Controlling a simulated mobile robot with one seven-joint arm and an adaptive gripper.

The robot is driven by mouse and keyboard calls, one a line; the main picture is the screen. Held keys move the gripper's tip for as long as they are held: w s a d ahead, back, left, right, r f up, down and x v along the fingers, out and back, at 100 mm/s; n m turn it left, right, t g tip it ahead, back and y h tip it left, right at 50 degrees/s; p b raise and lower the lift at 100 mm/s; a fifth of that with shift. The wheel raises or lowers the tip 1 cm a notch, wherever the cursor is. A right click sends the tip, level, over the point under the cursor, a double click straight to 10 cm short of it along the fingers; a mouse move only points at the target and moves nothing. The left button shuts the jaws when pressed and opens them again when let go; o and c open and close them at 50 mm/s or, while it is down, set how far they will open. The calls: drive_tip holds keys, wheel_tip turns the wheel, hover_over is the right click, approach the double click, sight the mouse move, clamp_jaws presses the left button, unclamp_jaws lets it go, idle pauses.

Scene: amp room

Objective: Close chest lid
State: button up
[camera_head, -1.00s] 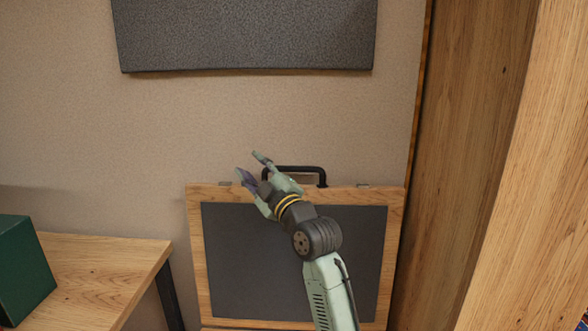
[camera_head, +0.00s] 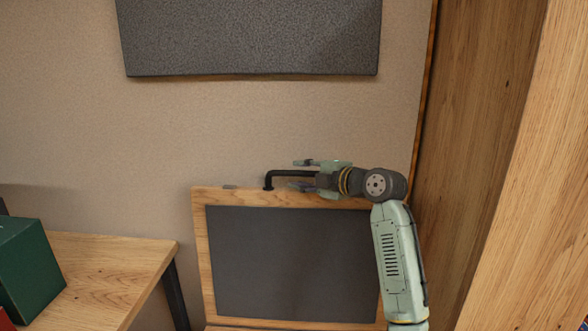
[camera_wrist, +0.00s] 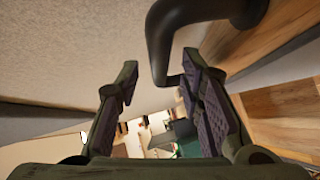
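The chest lid (camera_head: 290,262) stands raised against the wall, a wooden frame around a dark panel. A black handle (camera_head: 282,174) sticks up from its top edge. My gripper (camera_head: 300,175) is at the top edge of the lid, pointing left, at the right part of the handle. In the wrist view my gripper (camera_wrist: 155,92) is open, with its two fingers apart. The handle (camera_wrist: 163,45) shows large there, its bar near the right finger. I cannot tell whether they touch. The chest body is mostly below the head view.
A wooden table (camera_head: 110,265) with a dark green box (camera_head: 30,270) stands at the left. A tall wooden panel (camera_head: 465,150) rises close on the right. A dark grey wall panel (camera_head: 250,38) hangs above the lid.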

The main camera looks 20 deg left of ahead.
sight(298, 174)
drive_tip(key=shift+p+x, duration=0.35)
drive_tip(key=shift+x, duration=1.2)
clamp_jaws()
